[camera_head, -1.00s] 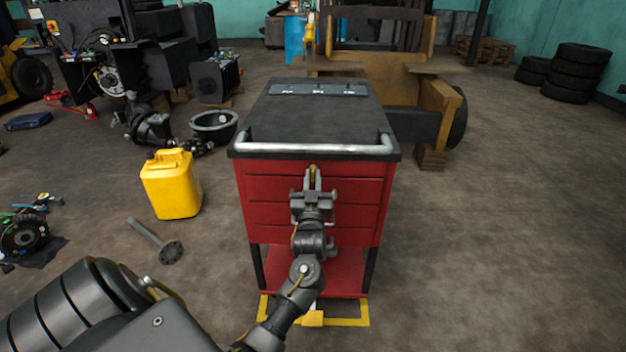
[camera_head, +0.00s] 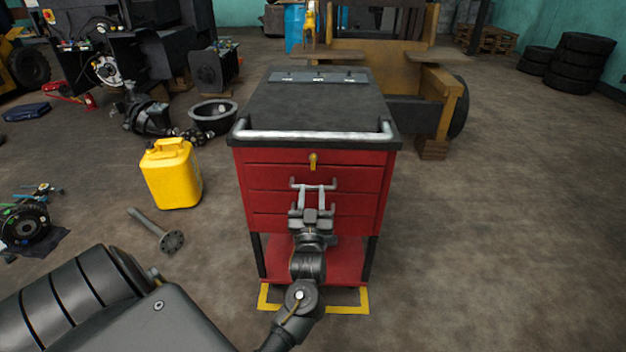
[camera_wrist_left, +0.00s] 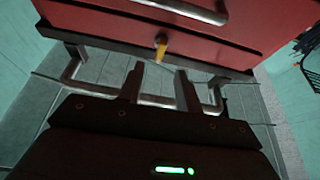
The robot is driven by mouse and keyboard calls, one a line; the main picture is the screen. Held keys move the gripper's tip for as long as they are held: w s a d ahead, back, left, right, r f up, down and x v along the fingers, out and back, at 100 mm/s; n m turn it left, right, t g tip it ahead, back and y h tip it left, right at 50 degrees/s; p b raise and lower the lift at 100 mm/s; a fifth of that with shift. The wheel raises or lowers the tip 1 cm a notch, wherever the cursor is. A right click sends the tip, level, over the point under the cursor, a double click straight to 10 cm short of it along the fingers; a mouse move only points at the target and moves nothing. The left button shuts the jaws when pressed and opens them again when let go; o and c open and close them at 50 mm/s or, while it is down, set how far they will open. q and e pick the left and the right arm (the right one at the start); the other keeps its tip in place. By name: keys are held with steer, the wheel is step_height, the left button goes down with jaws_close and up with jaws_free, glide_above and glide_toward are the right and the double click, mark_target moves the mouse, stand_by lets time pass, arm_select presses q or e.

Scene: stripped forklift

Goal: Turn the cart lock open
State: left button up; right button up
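The cart is a red drawer cabinet (camera_head: 262,205) with a dark top, standing in the middle of the head view. Its lock is a small yellow piece (camera_head: 313,160) on the top drawer's front, upright in the head view. It also shows in the left wrist view (camera_wrist_left: 161,46), just beyond the fingers. My left gripper (camera_head: 316,190) is in front of the drawers, below the lock in the head view. Its two fingers are apart with nothing between them, as the left wrist view (camera_wrist_left: 158,78) also shows. It appears clear of the lock. My right gripper is out of view.
A silver push rail (camera_head: 315,135) runs along the cart's near top edge. A drawer handle (camera_head: 302,181) lies close to the left fingertips. A yellow canister (camera_head: 170,175) and a flanged shaft (camera_head: 155,230) stand or lie at left. The floor right of the cart is clear.

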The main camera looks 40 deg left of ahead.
arm_select(q)
steer(key=shift+v, duration=1.1)
